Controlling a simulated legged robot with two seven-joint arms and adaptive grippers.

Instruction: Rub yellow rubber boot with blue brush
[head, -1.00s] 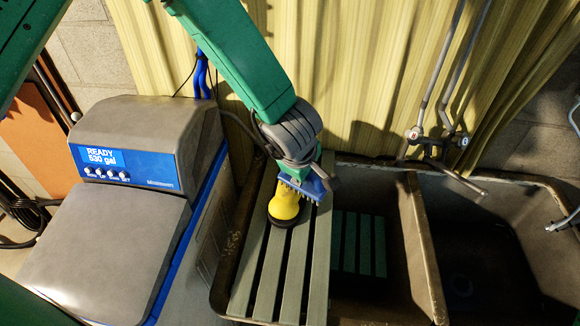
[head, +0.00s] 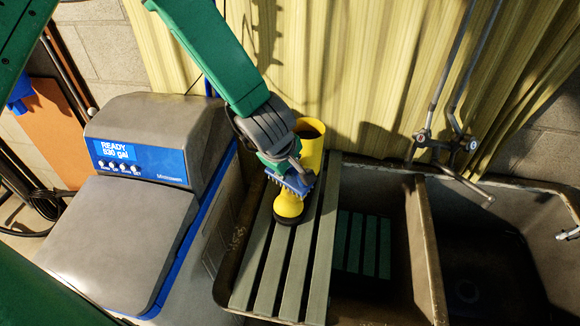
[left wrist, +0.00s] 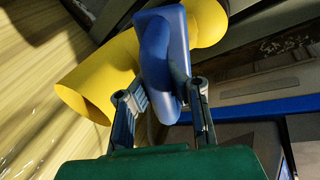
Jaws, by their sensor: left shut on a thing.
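The yellow rubber boot (head: 311,145) stands on the slatted board over the sink, its open top up and its toe toward the front. It also shows in the left wrist view (left wrist: 95,75). My left gripper (head: 288,170) is shut on the blue brush (head: 295,182), with bristles toward the boot's foot; I cannot tell if they touch it. In the left wrist view the brush (left wrist: 165,55) sits between the fingers of the left gripper (left wrist: 165,105) and in front of the boot. My arm hides part of the boot's shaft. My right gripper is not in view.
The slatted board (head: 270,270) lies across the left part of the double sink (head: 430,250). A grey water softener (head: 120,235) with a blue panel stands to the left. Taps (head: 440,140) and a yellow curtain (head: 370,80) are behind.

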